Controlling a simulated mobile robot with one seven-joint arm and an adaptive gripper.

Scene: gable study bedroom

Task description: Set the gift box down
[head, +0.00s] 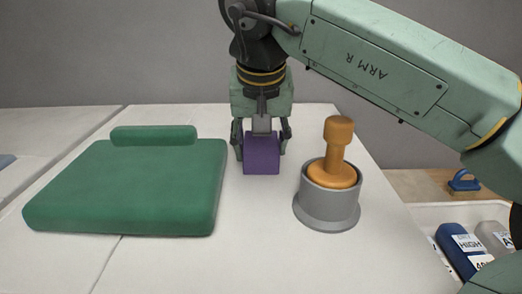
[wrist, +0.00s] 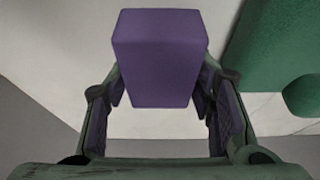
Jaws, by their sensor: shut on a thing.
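The gift box (head: 261,155) is a plain purple block. My gripper (head: 261,143) is shut on it, with a finger on its left and right sides, pointing down over the white table. In the wrist view the purple box (wrist: 160,60) sits between the two fingers (wrist: 160,108). The head view does not clearly show whether the box's underside touches the table or hangs just above it.
A green cushion-like pad (head: 130,190) with a rolled edge lies left of the box. A grey cup-shaped holder (head: 327,207) with an orange knobbed piece (head: 339,150) stands close at right. White table (head: 260,240) is clear in front. A bin with bottles (head: 465,245) is at lower right.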

